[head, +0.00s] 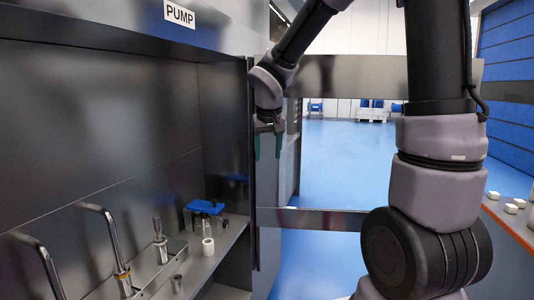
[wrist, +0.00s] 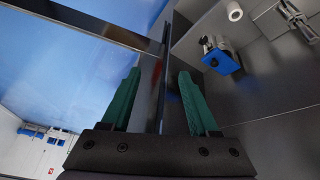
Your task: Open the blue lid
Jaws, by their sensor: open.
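The blue lid (head: 205,207) lies flat on top of a small box with clear-looking sides, on the shelf at the lower middle of the head view. In the wrist view the blue lid (wrist: 220,62) is right of the fingers, beside metal fittings. My gripper (head: 267,146) hangs above and right of the lid, well apart from it, by the cabinet's right edge. Its two green fingers point down and are open. In the wrist view the open gripper (wrist: 159,74) has a dark upright edge showing between its fingers; contact with it cannot be told.
A white roll (head: 208,246) stands in front of the lid's box. A tray with metal handles and a rod (head: 160,241) is to the left. The cabinet's side edge (head: 254,190) and a metal crossbar (head: 312,219) are close to my gripper. Open blue floor lies behind.

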